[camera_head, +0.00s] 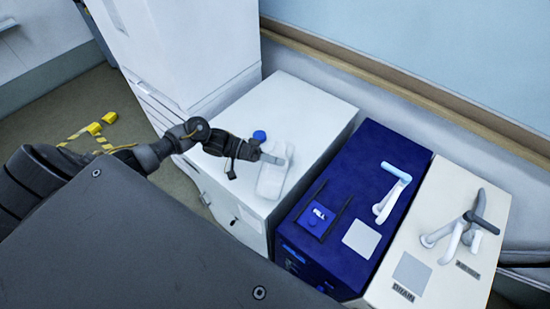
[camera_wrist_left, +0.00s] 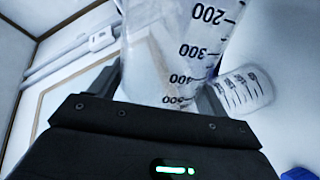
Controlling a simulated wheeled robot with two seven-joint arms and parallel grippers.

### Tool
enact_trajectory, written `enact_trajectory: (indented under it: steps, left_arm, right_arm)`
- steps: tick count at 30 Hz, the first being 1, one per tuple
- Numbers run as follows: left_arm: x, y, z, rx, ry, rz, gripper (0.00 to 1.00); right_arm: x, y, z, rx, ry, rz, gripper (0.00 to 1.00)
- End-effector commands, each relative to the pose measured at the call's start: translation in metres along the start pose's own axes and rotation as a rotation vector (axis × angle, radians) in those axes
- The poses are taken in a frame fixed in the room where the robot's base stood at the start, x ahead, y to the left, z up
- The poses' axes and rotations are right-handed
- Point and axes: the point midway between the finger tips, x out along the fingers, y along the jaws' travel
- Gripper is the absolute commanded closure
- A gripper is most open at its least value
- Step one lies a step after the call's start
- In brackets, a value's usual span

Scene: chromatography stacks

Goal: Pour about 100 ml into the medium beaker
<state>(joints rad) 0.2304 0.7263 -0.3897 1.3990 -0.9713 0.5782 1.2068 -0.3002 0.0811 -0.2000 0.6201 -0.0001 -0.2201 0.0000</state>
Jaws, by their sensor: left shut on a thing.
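My left gripper (camera_head: 275,160) reaches in over the white cabinet top and is shut on a clear graduated beaker (camera_head: 270,184). In the left wrist view the held beaker (camera_wrist_left: 175,45) stands between the two fingers, with black marks from 200 to 500. I cannot tell how much liquid is in it. A smaller clear graduated beaker (camera_wrist_left: 243,91) shows just right of the right finger in the left wrist view. In the head view it cannot be made out clearly from the held one. My right gripper is not in view.
A blue round object (camera_head: 260,135) sits on the white cabinet top (camera_head: 317,105). To the right stand a blue unit (camera_head: 355,165) with a FILL panel (camera_head: 318,214) and tap (camera_head: 392,190), and a cream unit (camera_head: 450,190) marked DRAIN. The cabinet's back right is clear.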

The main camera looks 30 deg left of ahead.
Motion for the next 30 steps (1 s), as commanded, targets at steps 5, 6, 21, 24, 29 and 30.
enact_trajectory:
  steps: [5, 6, 21, 24, 29, 30]
  left_arm:
    - [0.000, 0.001, -0.002, 0.003, 0.002, 0.003, 0.72]
    - [0.000, 0.001, -0.002, 0.002, 0.002, 0.003, 0.72]
    - [0.003, -0.011, 0.005, -0.092, -0.016, 0.003, 0.72]
    - [0.003, -0.011, 0.005, -0.096, -0.017, 0.003, 0.72]
    - [0.003, -0.011, 0.005, -0.095, -0.017, 0.003, 0.72]
    - [0.003, -0.011, 0.005, -0.095, -0.017, 0.003, 0.72]
  right_arm:
    - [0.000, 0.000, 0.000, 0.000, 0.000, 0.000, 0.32]
    - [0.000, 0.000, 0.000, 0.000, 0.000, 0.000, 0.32]
    - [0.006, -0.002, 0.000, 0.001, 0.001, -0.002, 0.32]
    - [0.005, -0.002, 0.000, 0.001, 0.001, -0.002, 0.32]
    - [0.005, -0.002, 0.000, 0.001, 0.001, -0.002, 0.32]
    - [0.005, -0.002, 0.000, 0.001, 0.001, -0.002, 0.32]
